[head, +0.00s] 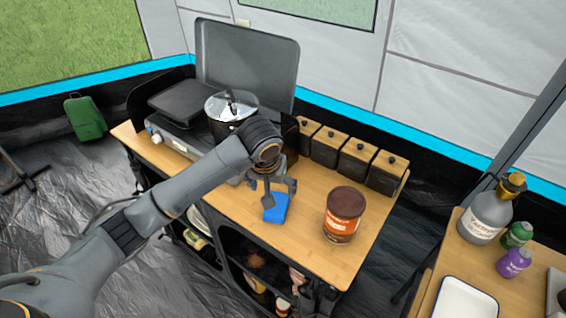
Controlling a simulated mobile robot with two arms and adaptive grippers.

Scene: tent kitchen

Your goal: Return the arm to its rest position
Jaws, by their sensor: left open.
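My left arm reaches in from the lower left in the head view. Its gripper (279,195) points down over the wooden counter (310,189) with its fingers apart. A blue block-like item (276,208) lies on the counter directly below or beside the fingers. The fingers overlap it in the picture, and I cannot tell whether they touch it. My right gripper is not in view.
A camp stove (172,135) with a raised lid and a lidded pot (224,122) stands behind my arm. Several black canisters (358,158) line the counter's back. A brown tin (343,215) stands to the right. A second table (425,290) holds bottles and a white tray (466,300).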

